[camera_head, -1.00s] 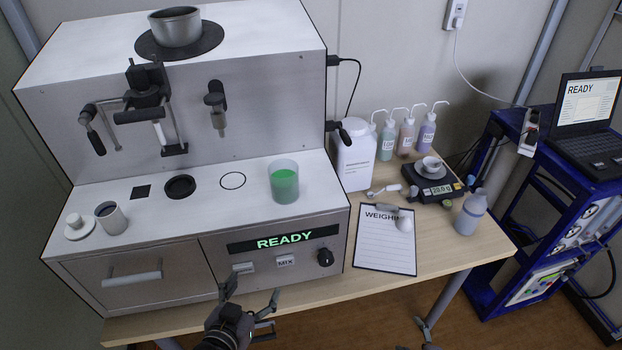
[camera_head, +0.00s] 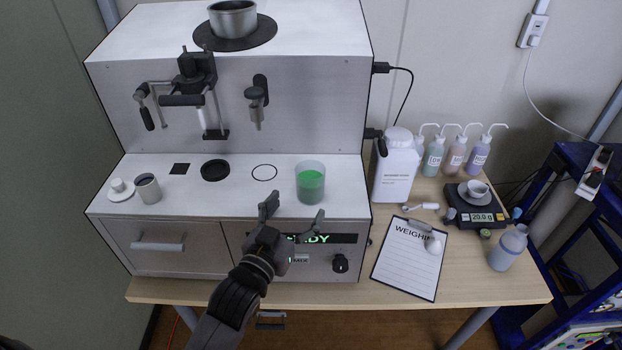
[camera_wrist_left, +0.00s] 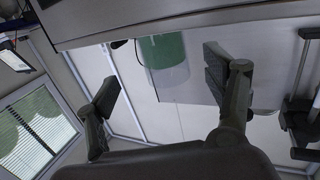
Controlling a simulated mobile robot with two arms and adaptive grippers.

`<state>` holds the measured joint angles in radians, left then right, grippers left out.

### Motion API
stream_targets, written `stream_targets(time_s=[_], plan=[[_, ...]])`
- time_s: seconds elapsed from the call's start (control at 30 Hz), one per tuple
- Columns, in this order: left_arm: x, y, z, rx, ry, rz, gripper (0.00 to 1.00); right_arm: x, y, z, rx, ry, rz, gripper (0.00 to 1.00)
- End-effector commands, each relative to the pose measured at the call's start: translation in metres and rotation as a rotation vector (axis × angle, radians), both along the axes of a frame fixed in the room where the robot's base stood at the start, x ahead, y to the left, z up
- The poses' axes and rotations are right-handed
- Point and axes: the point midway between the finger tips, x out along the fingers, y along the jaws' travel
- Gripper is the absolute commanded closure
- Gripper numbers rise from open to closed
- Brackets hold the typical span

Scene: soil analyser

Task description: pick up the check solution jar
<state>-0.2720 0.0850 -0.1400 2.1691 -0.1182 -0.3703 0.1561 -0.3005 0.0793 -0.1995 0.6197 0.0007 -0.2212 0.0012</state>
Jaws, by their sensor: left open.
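A clear jar with green liquid (camera_head: 310,184), which I take to be the check solution jar, stands upright on the analyser's deck, right of a thin black ring. No label on it can be read. My left gripper (camera_head: 294,211) is open and empty, in front of the deck edge, just short of the jar and slightly left of it. In the left wrist view the jar (camera_wrist_left: 165,52) appears upside down, beyond and between the open fingers (camera_wrist_left: 163,88), with a gap. My right gripper is not in view.
The analyser (camera_head: 135,205) fills the left and centre. A cup (camera_head: 148,189) and small white lidded dish (camera_head: 120,190) stand on its deck's left. A white bottle (camera_head: 397,168), clipboard (camera_head: 405,265), scale (camera_head: 475,205) and wash bottles lie to the right. The deck around the jar is clear.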

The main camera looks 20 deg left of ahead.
Motion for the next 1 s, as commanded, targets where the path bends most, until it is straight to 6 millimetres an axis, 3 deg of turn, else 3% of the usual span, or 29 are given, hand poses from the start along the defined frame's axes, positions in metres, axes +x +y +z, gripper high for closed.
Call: stream_targets(time_s=[0.1, 0.43, 0.7, 1.0], plan=[[0.022, -0.003, 0.002, 0.000, -0.001, 0.000, 0.24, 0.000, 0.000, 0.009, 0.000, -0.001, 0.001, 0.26], [0.048, -0.004, -0.001, 0.000, 0.000, 0.000, 0.24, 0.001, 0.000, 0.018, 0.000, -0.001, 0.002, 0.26], [0.083, -0.005, -0.006, 0.000, 0.000, 0.000, 0.24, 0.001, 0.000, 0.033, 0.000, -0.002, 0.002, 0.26], [0.090, -0.006, -0.009, 0.000, 0.001, 0.000, 0.24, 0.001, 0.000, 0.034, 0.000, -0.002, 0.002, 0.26]])
